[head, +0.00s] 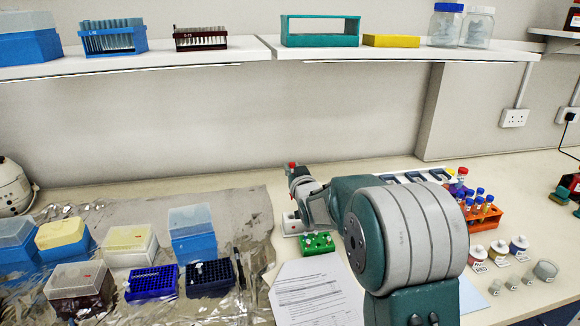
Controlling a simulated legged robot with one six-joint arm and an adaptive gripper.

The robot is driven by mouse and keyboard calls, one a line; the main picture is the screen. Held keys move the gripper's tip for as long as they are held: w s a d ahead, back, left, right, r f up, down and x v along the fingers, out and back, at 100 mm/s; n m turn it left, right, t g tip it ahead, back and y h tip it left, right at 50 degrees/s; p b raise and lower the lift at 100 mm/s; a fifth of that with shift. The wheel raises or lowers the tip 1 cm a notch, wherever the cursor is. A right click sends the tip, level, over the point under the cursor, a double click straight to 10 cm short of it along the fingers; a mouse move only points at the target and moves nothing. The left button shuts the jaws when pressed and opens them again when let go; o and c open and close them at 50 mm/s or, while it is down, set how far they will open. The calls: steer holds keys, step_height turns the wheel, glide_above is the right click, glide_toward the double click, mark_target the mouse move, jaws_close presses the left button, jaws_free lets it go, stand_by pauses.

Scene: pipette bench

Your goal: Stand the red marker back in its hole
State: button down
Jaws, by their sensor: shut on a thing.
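My arm reaches forward over the bench in the head view. My gripper (299,184) is at its far end, small and partly hidden by my own wrist, so its fingers do not show clearly. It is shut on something. A small red piece (292,165) shows at the top of the arm's end and seems to be part of the red marker. Its lower part and tilt cannot be made out. A green block (317,243) with small holes and pale spots stands on the bench just below the wrist. I cannot tell which hole is the marker's.
A white piece (291,223) stands beside the green block. Printed paper (315,292) lies in front. Tip boxes (193,235) and blue racks (152,282) stand on foil at left. An orange tube rack (486,216) and small jars (478,252) stand at right. A shelf (400,50) runs above.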

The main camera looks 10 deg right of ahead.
steer(key=shift+a+f, duration=0.1)
steer(key=shift+f, duration=2.1)
steer(key=shift+s, duration=0.1)
steer(key=shift+f, duration=0.35)
steer(key=shift+f, duration=0.6)
steer(key=shift+f, duration=0.1)
steer(key=shift+f, duration=1.15)
